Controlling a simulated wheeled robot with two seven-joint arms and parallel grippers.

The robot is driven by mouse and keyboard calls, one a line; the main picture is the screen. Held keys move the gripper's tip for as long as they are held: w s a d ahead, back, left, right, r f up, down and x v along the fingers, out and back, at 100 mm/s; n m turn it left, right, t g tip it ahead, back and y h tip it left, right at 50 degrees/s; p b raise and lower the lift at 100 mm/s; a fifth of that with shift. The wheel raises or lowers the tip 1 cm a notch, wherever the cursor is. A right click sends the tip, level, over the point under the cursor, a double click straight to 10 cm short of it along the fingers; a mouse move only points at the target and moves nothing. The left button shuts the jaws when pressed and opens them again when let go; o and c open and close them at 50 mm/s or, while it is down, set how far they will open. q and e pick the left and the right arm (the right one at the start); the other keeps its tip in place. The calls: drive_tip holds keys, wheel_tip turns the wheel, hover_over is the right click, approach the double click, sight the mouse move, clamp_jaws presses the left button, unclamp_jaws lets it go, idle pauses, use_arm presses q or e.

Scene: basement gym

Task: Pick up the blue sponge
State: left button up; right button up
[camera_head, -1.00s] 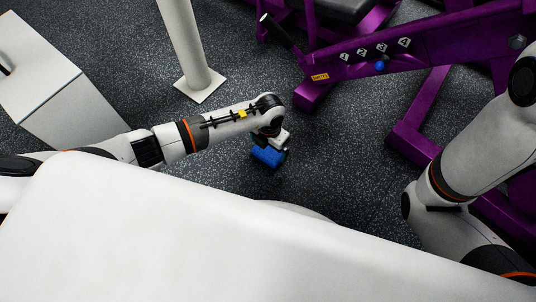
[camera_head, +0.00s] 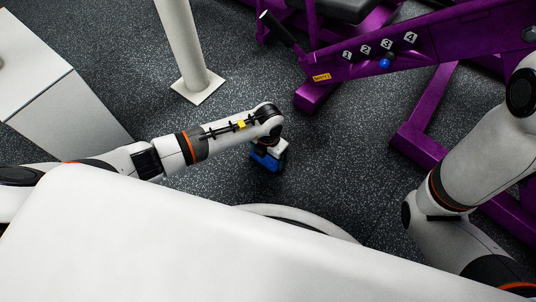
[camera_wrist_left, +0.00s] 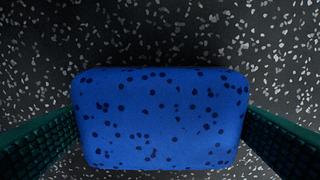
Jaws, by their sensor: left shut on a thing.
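The blue sponge (camera_wrist_left: 160,118) with dark spots fills the lower middle of the left wrist view. My left gripper (camera_head: 268,156) is shut on it. In the left wrist view, its two ribbed dark green fingers press on the sponge's left and right sides. In the head view, the sponge (camera_head: 264,163) shows under the left wrist, partly hidden by the gripper. I cannot tell exactly how high the sponge is above the floor. My right arm is at the right edge of the head view, but its gripper is out of view.
A purple weight machine (camera_head: 345,70) stands at the back right. A white post (camera_head: 184,45) with a square foot stands behind my left arm. A white box (camera_head: 70,105) is at the left. Speckled dark floor (camera_head: 330,160) around the gripper is clear.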

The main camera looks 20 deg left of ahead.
use_arm(q)
wheel_tip(320, 180, up, 8)
drive_tip(key=p, duration=0.6)
drive_tip(key=shift+r, duration=0.15)
drive_tip(key=shift+r+p, duration=0.8)
drive_tip(key=shift+r, duration=0.1)
